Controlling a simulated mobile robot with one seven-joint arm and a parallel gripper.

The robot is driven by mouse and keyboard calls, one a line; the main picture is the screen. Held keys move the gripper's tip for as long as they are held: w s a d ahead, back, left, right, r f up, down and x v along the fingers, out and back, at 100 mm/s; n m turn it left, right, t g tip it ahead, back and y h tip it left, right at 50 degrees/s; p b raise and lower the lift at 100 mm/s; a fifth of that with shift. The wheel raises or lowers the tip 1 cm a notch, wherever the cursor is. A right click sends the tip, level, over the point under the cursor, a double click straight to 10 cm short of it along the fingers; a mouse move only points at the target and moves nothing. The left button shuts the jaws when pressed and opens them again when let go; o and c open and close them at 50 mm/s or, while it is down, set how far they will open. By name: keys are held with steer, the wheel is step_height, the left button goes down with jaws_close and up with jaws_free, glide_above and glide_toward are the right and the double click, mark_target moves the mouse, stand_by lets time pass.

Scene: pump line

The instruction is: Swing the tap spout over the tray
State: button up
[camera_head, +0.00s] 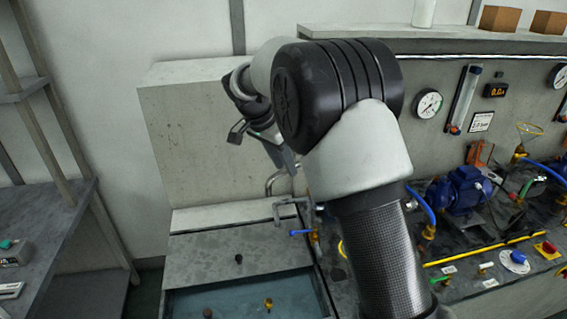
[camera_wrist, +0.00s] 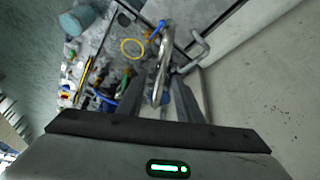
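The tap spout (camera_head: 276,180) is a curved chrome pipe at the back of the basin in the head view. In the wrist view the spout (camera_wrist: 163,65) runs down the middle, between two dark fingers. My gripper (camera_head: 291,168) points downward at the spout, partly hidden by my arm. In the wrist view my gripper (camera_wrist: 163,82) has its fingers apart, one on each side of the spout, with no clear contact. I cannot tell how deep the spout sits between them. No separate tray stands out; a grey basin rim (camera_head: 225,247) surrounds water in front of the spout.
A grey bent bar (camera_head: 291,205) and a blue-handled valve (camera_head: 302,233) are close by the spout. A blue pump (camera_head: 461,190), hoses and gauges crowd the right. A concrete block (camera_head: 190,140) stands behind. A grey bench (camera_head: 45,230) is at left.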

jaws_close()
steer(key=s+d+n+t+y+b, duration=0.25)
steer(key=s+d+n+b, duration=0.2)
steer(key=d+n, duration=0.5)
steer(key=w+d+n+g+y+p, duration=0.3)
steer(key=w+d+n+y+p, duration=0.2)
steer(key=n, duration=0.9)
steer(key=shift+w+d+n+p, duration=0.35)
steer(key=shift+w+d+p, duration=0.25)
steer(key=shift+w+d, duration=1.45)
steer(key=shift+s+d+y, duration=0.25)
steer(key=shift+s+d, duration=0.15)
steer(key=shift+d, duration=0.05)
